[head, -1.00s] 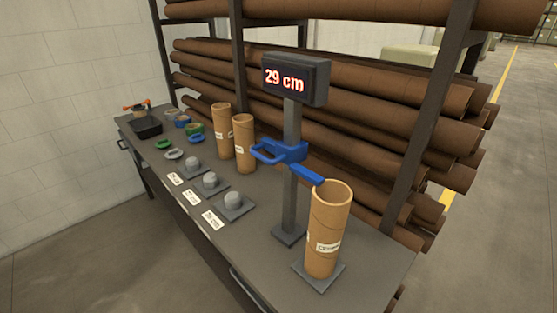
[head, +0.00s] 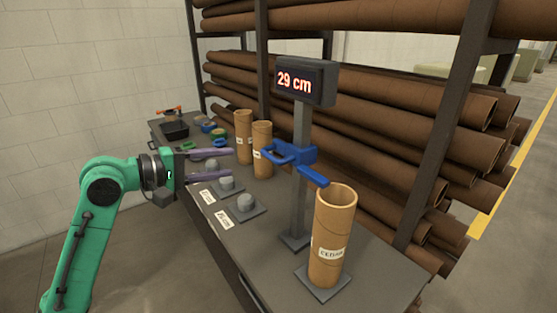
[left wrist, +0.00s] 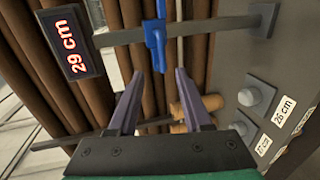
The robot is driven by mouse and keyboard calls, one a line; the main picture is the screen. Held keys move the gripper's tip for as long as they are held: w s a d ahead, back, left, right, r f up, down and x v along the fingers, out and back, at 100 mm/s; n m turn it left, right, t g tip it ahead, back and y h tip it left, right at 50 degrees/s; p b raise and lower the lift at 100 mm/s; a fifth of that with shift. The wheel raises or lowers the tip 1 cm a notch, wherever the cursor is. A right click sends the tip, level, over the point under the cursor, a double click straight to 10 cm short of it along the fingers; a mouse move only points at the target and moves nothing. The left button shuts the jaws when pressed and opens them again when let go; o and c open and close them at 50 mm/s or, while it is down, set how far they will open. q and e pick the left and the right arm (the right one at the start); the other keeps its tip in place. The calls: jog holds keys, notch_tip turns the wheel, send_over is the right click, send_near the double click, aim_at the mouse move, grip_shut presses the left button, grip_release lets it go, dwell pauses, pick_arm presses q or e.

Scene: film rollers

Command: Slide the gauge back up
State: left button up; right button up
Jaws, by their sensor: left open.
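The blue gauge slider (head: 290,157) sits on the grey post (head: 302,195). Its arm reaches over the top of a cardboard tube (head: 332,235) labelled CEDAR, which stands upright on a square plate. The display (head: 307,81) on top of the post reads 29 cm. My left gripper (head: 231,164) has purple fingers that are open and empty, left of the slider and apart from it. In the left wrist view the blue slider (left wrist: 155,45) shows ahead of the open fingers, with the post (left wrist: 200,30) lying across the picture. My right gripper is not in view.
Two more tubes (head: 262,150) stand at the back of the table. Pegs on plates (head: 245,203) and label cards (head: 229,221) line the front left. A black tray (head: 175,131) is at the far end. A rack of brown rolls (head: 390,130) stands behind.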

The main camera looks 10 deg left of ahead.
aim_at(268, 157)
pick_arm(q)
jog(key=p+x, duration=0.4)
jog(key=x, duration=0.9)
jog(key=shift+w+a+f, duration=0.1)
jog(key=shift+w, duration=0.2)
jog(key=shift+w+f, duration=0.2)
jog(key=shift+w, duration=0.1)
jog(key=shift+c, duration=0.3)
jog(key=shift+s, duration=0.1)
grip_shut()
jog(key=shift+r, duration=0.1)
